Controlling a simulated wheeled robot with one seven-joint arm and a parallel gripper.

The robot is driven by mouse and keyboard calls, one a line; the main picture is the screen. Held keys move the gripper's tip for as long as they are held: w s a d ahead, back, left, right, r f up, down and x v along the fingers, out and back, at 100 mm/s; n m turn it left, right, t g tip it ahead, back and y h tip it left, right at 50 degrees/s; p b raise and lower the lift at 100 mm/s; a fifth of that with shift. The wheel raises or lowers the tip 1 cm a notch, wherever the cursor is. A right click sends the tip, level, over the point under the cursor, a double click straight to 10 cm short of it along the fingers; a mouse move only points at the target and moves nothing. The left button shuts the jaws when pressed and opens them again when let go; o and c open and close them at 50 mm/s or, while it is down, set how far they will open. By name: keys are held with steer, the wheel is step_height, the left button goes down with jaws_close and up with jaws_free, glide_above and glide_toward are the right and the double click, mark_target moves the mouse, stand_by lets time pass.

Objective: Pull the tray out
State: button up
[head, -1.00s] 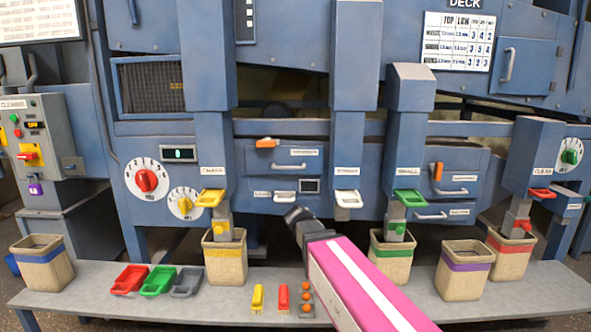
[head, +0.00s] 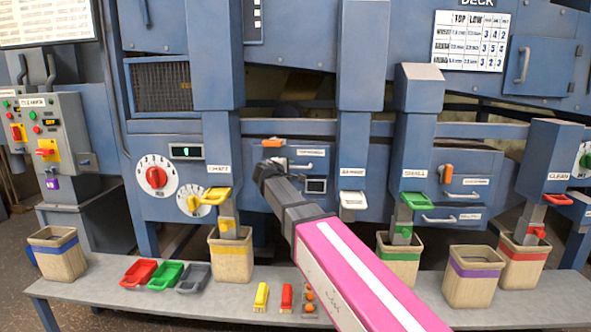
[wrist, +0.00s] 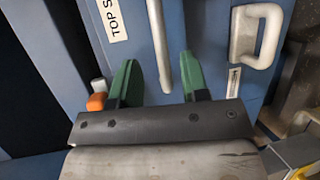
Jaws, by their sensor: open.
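The tray front (head: 318,162) is the upper blue panel in the middle of the machine, labelled "TOP S..." in the wrist view, where the label (wrist: 114,19) is cut off. Its grey bar handle (head: 302,167) shows below the label. My gripper (head: 265,170) is at the left side of this panel. In the wrist view my gripper (wrist: 158,60) has its two green fingers apart, one on each side of the bar handle (wrist: 157,35), not closed on it. Whether either finger touches the bar cannot be told.
An orange latch (head: 272,142) sits at the panel's upper left. A second, lower handle (wrist: 262,35) is close by.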

mark_target(294, 168)
steer(key=x, duration=0.6)
jaws_close()
